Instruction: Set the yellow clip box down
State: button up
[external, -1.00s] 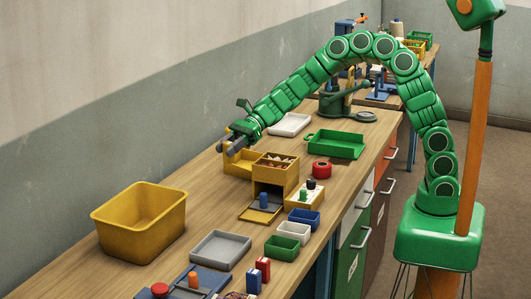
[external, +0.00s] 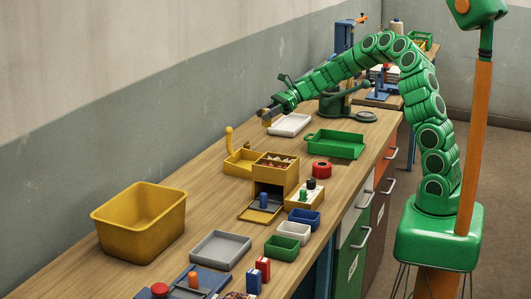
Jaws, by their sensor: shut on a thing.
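My gripper (external: 266,113) is at the far end of the arm, over the back part of the bench. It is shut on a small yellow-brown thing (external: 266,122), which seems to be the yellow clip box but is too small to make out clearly. The thing hangs at the fingertips, near the left edge of the white tray (external: 290,125). I cannot tell whether it touches the bench. The fingers and the arm hide part of it.
A yellow open box with an upright arm (external: 238,161) stands nearer, beside a yellow divided box (external: 276,163). A green tray (external: 335,146) lies to the right, and a green press (external: 345,102) stands behind. A large yellow bin (external: 139,225) is at the front left. Bench is clear left of the white tray.

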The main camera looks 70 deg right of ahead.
jog(key=s+d+f+m+t+h, duration=0.1)
jog(key=s+d, duration=0.3)
jog(key=d, duration=0.8)
jog(key=shift+w+d+f, duration=0.8)
jog(key=shift+w+f, duration=0.9)
jog(key=shift+w, duration=0.5)
jog(key=shift+w+d+f, duration=0.8)
jog(key=shift+w+f, duration=0.9)
jog(key=shift+w, duration=0.5)
jog(key=shift+w+d+f, duration=0.8)
jog(key=shift+w+f, duration=0.9)
jog(key=shift+w, duration=0.5)
jog(key=shift+f, duration=1.35)
jog(key=shift+f, duration=0.15)
jog(key=o, duration=1)
